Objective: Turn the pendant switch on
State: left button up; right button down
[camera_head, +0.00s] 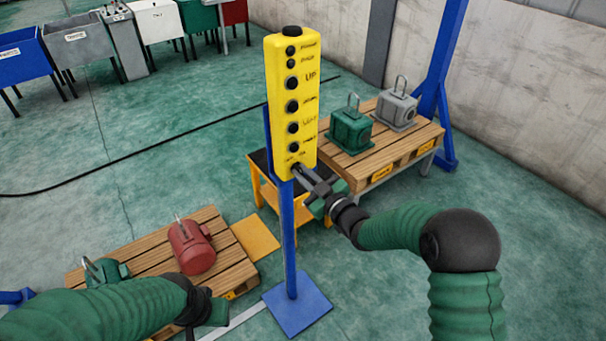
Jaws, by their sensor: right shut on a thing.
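The yellow pendant (291,100) stands upright on a blue post, with a column of black buttons on its front and a black knob on top. My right gripper (303,171) is at the pendant's lower end, shut on a part there, which looks like the lowest switch; the fingers hide most of it. My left gripper (195,318) is low at the left, away from the pendant, by the front of the lower pallet. Its fingers are mostly hidden behind my arm.
The post stands on a blue base plate (297,304). A pallet (235,265) at lower left bears a red motor (191,247) and a green part. A pallet table (420,138) behind right bears green and grey hoist parts. Coloured bins (85,50) stand at the back left.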

jog(key=m, duration=0.5)
jog(key=shift+w+d+p, duration=0.1)
jog(key=shift+d+p, duration=0.1)
jog(key=shift+p, duration=0.1)
jog(key=m+p, duration=0.1)
jog(key=m, duration=0.4)
jog(key=shift+d+f, duration=0.1)
jog(key=c, duration=1.5)
grip_release()
jog(key=shift+w, duration=0.15)
jog(key=shift+o, duration=0.2)
